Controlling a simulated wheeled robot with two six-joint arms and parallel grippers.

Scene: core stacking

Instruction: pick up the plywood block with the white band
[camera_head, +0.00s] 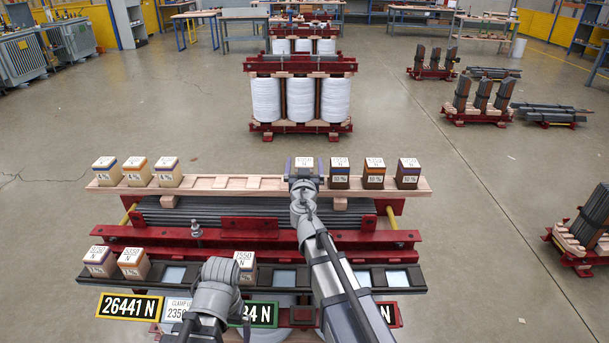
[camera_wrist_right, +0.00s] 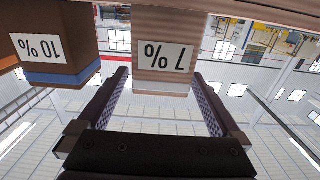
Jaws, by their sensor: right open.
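The plywood block with the white band shows in the right wrist view (camera_wrist_right: 162,52), with a "7 %" label. In the head view its top (camera_head: 304,162) shows on the far pale shelf, largely hidden behind my right gripper (camera_head: 304,176). In the wrist view my right gripper (camera_wrist_right: 161,78) is open, with one finger on each side of the block's banded end. I cannot tell whether the fingers touch it. My left arm's wrist (camera_head: 220,273) is over the front rail; its fingers are hidden.
A dark 10 % block with a blue band (camera_wrist_right: 52,45) stands close beside the plywood block. Dark blocks (camera_head: 374,174) stand right of it on the pale shelf (camera_head: 240,183); light blocks (camera_head: 136,172) stand at its left end. The front rail (camera_head: 400,279) holds several light blocks.

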